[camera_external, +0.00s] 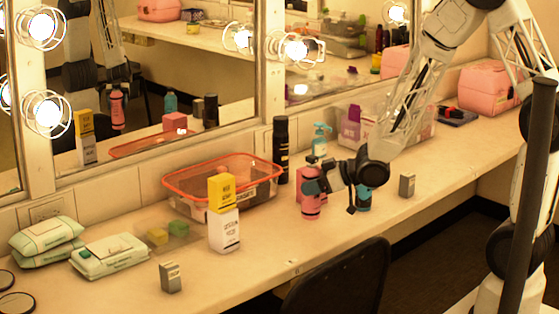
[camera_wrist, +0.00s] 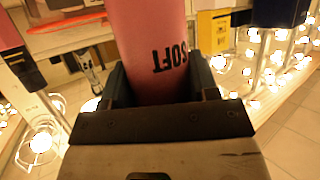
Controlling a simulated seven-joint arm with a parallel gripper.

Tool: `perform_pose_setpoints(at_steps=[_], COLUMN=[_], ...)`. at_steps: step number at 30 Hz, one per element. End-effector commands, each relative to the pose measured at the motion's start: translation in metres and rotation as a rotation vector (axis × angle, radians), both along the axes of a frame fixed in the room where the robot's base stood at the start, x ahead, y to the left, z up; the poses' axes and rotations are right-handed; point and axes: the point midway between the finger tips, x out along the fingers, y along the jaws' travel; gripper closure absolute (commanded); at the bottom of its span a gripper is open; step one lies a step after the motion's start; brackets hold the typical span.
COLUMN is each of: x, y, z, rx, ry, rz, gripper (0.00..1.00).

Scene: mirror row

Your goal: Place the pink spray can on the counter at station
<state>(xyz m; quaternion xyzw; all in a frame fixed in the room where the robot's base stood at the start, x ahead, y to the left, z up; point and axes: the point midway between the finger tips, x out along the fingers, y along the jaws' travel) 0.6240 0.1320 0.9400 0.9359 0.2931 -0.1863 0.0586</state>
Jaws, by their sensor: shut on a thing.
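The pink spray can (camera_external: 311,207) is upright between the fingers of my gripper (camera_external: 314,186), at the middle of the counter (camera_external: 270,250). I cannot tell whether its base touches the counter or hangs just above it. In the wrist view my gripper (camera_wrist: 162,85) is shut on the pink can (camera_wrist: 155,45), which carries dark "SOFT" lettering; its far end is cut off by the frame. Small grey blocks stand on the counter, one at front left (camera_external: 171,277) and one to the right (camera_external: 407,186).
A blue can (camera_external: 364,199) stands close right of my gripper, and a pink box is partly hidden behind it. A black can (camera_external: 281,150), an orange-rimmed container (camera_external: 180,190) and a yellow-and-white box pair (camera_external: 224,225) are to the left. A chair back (camera_external: 340,285) stands in front.

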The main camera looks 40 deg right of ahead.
Motion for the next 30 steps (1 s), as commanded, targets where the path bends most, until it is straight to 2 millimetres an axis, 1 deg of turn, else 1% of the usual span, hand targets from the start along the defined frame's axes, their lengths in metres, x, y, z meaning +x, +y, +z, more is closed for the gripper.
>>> perform_pose_setpoints(at_steps=[5,12,18,21,22,24,30], x=[0.0,0.0,0.0,0.0,0.001,0.006,0.021], y=[0.0,0.0,0.0,0.0,-0.001,-0.009,-0.03], z=[0.033,0.089,0.132,0.15,0.153,0.15,0.151], rx=[0.001,0.0,0.001,0.0,0.001,0.001,0.001], ry=[-0.007,-0.006,-0.008,-0.006,-0.004,-0.002,-0.005], rz=[0.0,0.0,0.0,0.001,-0.002,-0.011,-0.034], gripper=[0.76,0.76,0.76,0.76,0.76,0.76,0.76])
